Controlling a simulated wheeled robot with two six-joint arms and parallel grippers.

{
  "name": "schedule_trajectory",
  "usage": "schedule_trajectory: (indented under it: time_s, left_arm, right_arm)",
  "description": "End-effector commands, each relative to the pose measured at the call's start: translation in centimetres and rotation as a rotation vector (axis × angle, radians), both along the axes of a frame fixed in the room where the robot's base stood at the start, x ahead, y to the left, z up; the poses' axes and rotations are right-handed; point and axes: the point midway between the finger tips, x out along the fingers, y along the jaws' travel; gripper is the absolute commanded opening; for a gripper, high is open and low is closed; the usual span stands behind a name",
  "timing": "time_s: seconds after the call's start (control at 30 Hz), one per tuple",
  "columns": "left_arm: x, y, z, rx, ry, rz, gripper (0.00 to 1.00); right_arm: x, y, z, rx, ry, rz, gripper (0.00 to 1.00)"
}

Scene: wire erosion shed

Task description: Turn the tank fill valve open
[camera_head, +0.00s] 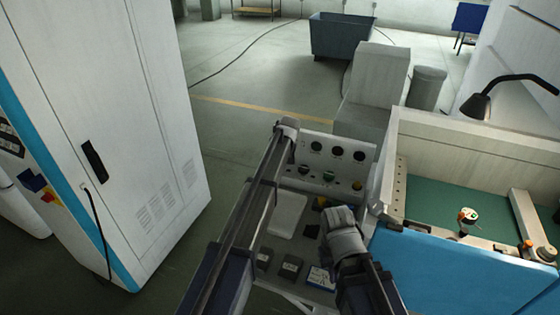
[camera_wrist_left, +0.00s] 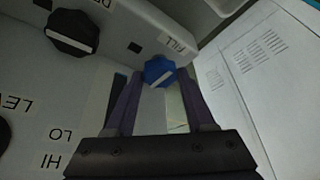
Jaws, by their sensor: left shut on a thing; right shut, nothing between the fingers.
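The tank fill valve is a blue knob (camera_wrist_left: 158,70) with a pale bar on its face, on the light panel in the left wrist view. My right gripper (camera_head: 342,217) is shut and empty, low over the console in front of the panel.
The panel (camera_head: 337,137) carries several black dials and coloured buttons. A dark knob (camera_wrist_left: 73,33) is near the valve. A tall white cabinet (camera_head: 120,110) stands left, and a blue-fronted tank (camera_head: 450,262) with a lamp (camera_head: 478,105) stands right.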

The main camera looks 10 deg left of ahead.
Motion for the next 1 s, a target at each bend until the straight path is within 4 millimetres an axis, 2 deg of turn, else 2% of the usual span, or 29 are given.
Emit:
schedule_trajectory:
  time_s: [0.3,0.77,0.8,0.9,1.0]
  left_arm:
    - [0.05,-0.12,-0.01,0.000,0.001,0.078,0.00]
    - [0.03,-0.11,-0.01,-0.001,0.001,0.087,0.00]
    - [0.03,-0.11,-0.01,-0.001,0.001,0.087,0.58]
    - [0.03,-0.11,-0.01,-0.001,0.001,0.087,0.67]
    - [0.03,-0.10,-0.01,-0.001,0.001,0.087,0.67]
  right_arm:
    - [0.00,0.00,0.00,0.000,0.000,0.000,0.00]
    - [0.00,0.00,0.00,0.000,0.000,0.000,0.00]
    - [0.00,0.00,0.00,0.000,0.000,0.000,0.00]
    - [0.00,0.00,0.00,0.000,0.000,0.000,0.00]
    - [0.00,0.00,0.00,0.000,0.000,0.000,0.00]
